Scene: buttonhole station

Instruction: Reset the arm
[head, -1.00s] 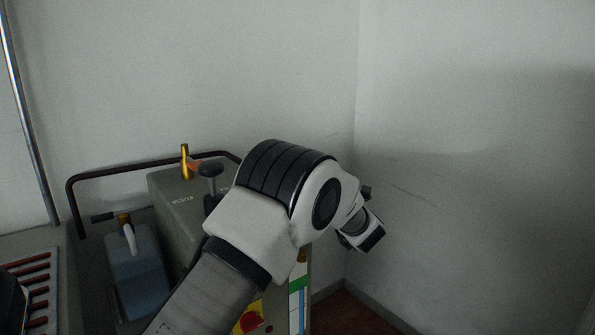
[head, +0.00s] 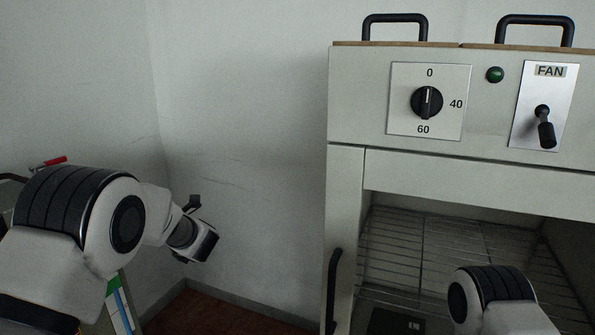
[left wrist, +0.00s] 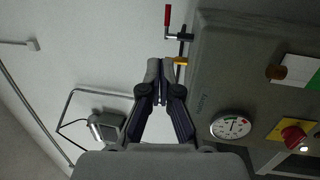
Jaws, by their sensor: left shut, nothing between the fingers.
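My left arm reaches in from the left in the head view, bent at its black-ringed joint, with its far end in front of the bare wall corner. Its fingers cannot be made out there. In the left wrist view my left gripper (left wrist: 160,98) is shut and empty, its fingertips together. They appear beside a grey machine (left wrist: 217,70), with no contact that I can make out. Part of my right arm shows low at the right of the head view, in front of the oven (head: 345,210). My right gripper is out of view.
The oven carries a 0-40-60 dial (head: 427,102), a green lamp (head: 495,74) and a FAN switch (head: 545,125). A wire rack (head: 405,250) shows inside. The grey machine has a gauge (left wrist: 230,125), a red knob (left wrist: 293,136) and a red-handled lever (left wrist: 168,17).

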